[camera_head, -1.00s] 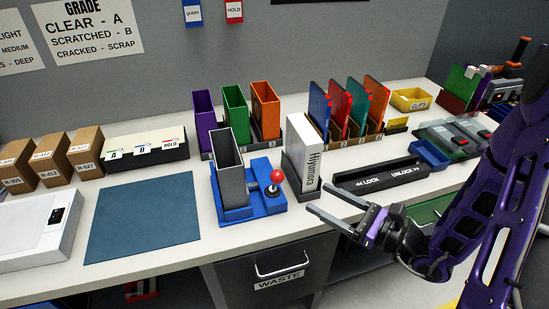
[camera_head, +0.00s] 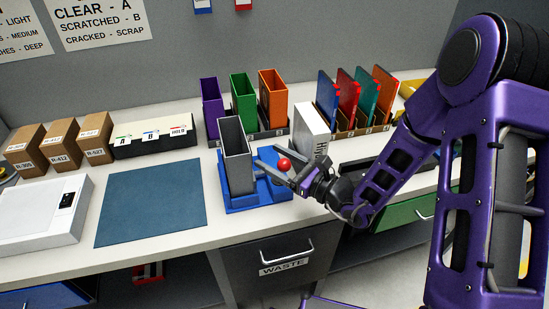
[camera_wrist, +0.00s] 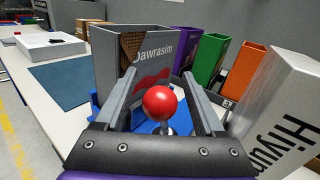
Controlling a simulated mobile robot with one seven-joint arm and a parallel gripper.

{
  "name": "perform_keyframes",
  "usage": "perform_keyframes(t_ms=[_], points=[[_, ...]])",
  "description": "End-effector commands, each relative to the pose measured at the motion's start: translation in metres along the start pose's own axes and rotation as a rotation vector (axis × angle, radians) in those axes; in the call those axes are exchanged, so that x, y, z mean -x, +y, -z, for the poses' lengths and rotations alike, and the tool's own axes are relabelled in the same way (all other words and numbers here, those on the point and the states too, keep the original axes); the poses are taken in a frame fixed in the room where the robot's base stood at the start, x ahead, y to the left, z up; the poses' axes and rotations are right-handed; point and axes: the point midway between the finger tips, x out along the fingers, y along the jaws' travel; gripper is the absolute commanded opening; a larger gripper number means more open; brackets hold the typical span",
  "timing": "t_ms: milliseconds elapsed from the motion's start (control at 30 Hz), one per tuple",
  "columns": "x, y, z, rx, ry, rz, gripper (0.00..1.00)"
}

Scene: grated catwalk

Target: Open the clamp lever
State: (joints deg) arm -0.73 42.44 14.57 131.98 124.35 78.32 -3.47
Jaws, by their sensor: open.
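The clamp lever has a red ball knob (camera_head: 284,164) on a short metal stem, mounted on a blue clamp base (camera_head: 240,203). A grey case (camera_head: 237,158) stands upright in the base, left of the lever. My gripper (camera_head: 272,171) is open at the lever, with its fingers to either side of the red knob in the head view. In the wrist view the knob (camera_wrist: 160,103) lies between the two spread fingers, close to the palm. I cannot tell whether either finger touches it. The stem is mostly hidden.
A white case (camera_head: 311,134) stands close to the right of the lever. Purple, green and orange cases (camera_head: 243,103) stand in a rack behind. A blue mat (camera_head: 150,205) lies flat and clear to the left. A waste drawer (camera_head: 275,265) is below the front edge.

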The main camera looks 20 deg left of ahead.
Motion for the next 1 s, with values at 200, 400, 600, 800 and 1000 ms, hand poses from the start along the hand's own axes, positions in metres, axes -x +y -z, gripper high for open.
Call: perform_keyframes(t_ms=[200,400,600,800,1000], points=[[0.000,0.000,0.000,0.000,0.000,0.000,0.69],[0.000,0.000,0.000,0.000,0.000,0.000,0.33],[0.000,0.000,0.000,0.000,0.001,0.000,0.00],[-0.007,-0.006,0.001,0.002,-0.001,0.001,0.00],[-0.031,-0.023,0.007,0.001,0.001,0.003,0.00]])
